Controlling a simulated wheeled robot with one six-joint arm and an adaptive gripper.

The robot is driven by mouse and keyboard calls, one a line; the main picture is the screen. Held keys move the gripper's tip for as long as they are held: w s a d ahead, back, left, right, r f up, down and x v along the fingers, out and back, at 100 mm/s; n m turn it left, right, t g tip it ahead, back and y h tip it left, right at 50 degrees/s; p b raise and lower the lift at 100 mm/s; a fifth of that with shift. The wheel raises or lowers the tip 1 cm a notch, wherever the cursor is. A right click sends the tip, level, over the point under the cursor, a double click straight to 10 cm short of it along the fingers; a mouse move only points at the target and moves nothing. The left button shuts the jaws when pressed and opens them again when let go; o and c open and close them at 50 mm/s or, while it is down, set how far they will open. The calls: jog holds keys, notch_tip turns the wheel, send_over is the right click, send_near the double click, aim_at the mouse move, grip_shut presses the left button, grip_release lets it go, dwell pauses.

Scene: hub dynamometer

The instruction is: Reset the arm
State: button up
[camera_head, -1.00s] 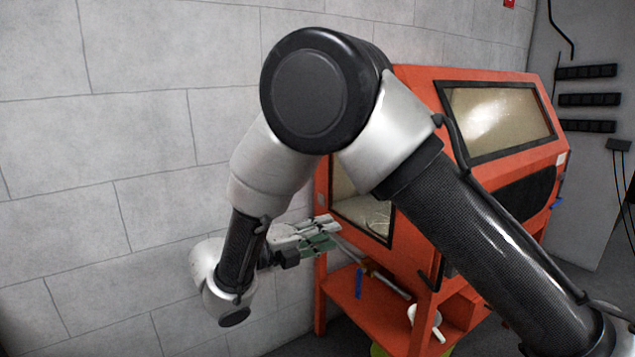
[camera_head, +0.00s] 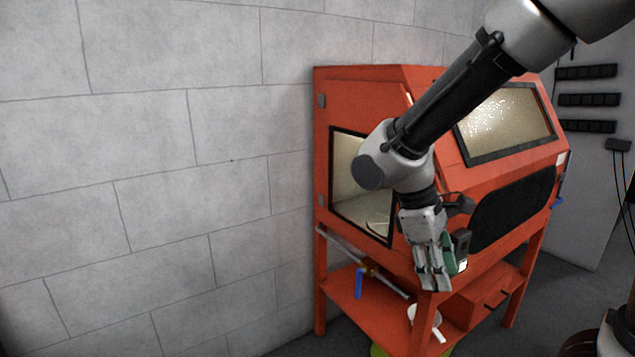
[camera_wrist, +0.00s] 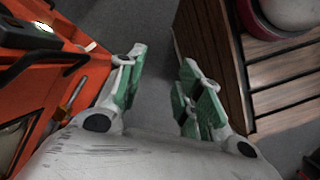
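My gripper (camera_head: 436,280) points down in front of the orange cabinet (camera_head: 362,96) in the head view. In the wrist view my gripper (camera_wrist: 160,75) shows two fingers with green pads, spread apart. Only grey floor shows between the fingers, and nothing is held. My forearm crosses the head view from the upper right and hides part of the cabinet's front.
The cabinet has a side opening, a sloped window (camera_head: 507,122) and a lower shelf. A white pan-like item (camera_head: 424,318) and a blue-handled pipe (camera_head: 359,283) are at the shelf. In the wrist view a slatted wooden surface (camera_wrist: 282,70) bears a round pot-like object (camera_wrist: 292,12).

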jog(key=s+d+r+m+t+y, duration=0.2)
jog(key=s+d+r+m, duration=0.2)
jog(key=d, duration=0.3)
jog(key=s+d+r+m+t+y, duration=0.2)
jog(key=s+d+r+m+t, duration=0.1)
jog(key=d+r+m, duration=0.3)
jog(key=shift+s+d+m+t, duration=0.3)
jog(key=shift+s+d+m, duration=0.2)
jog(key=shift+s+d, duration=0.2)
